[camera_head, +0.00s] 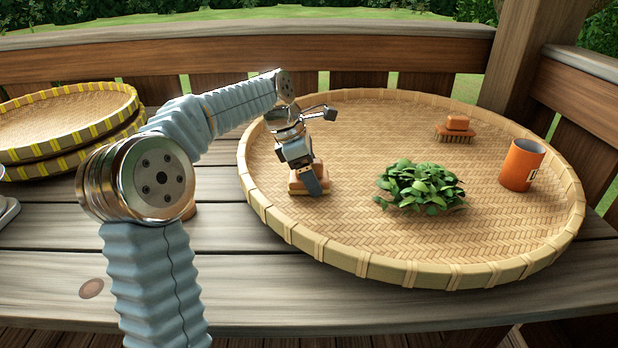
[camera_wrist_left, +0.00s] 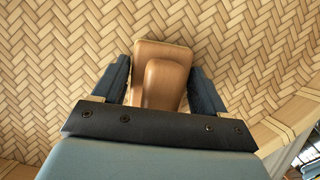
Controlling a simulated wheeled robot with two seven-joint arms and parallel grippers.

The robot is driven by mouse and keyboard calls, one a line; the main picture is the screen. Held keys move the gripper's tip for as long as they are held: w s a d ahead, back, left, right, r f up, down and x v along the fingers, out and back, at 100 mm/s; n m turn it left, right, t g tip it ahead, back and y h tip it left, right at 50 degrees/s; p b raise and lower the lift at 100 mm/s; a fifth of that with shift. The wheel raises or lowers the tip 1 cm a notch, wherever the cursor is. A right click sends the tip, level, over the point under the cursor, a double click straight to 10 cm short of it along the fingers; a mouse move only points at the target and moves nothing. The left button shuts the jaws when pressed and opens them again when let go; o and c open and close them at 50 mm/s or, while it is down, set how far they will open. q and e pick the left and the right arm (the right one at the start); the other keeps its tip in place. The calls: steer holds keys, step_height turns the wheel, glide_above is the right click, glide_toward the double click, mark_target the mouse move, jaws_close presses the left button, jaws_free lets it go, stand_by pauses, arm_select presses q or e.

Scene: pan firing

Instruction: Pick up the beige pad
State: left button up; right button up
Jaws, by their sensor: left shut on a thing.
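The beige pad (camera_wrist_left: 165,78) is a tan block with a raised rounded grip on top. In the left wrist view it lies between the two dark fingers of my left gripper (camera_wrist_left: 160,85), which is shut on it. In the head view the pad (camera_head: 296,187) is at the left side of the large woven tray (camera_head: 410,272), partly hidden by my left gripper (camera_head: 308,180). It looks to be on or very close to the tray's surface; I cannot tell whether it is lifted. My right gripper is not in view.
On the tray are a pile of green leaves (camera_head: 420,186) right of the pad, a brown brush (camera_head: 456,128) at the back and an orange mug (camera_head: 522,165) at the right. Stacked yellow-trimmed trays (camera_head: 70,110) stand at the left. The tray's raised rim is near my left gripper.

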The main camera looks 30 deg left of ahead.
arm_select(q)
steer(key=shift+c, duration=0.8)
steer(key=shift+r, duration=0.1)
steer(key=shift+r, duration=0.25)
step_height(320, 180, up, 2)
steer(key=shift+r, duration=0.2)
steer(key=s+d+r, duration=0.9)
steer(key=d+r, duration=0.1)
steer(key=shift+s+d+b, duration=0.15)
steer(key=shift+d+b, duration=0.1)
steer(key=shift+b, duration=0.1)
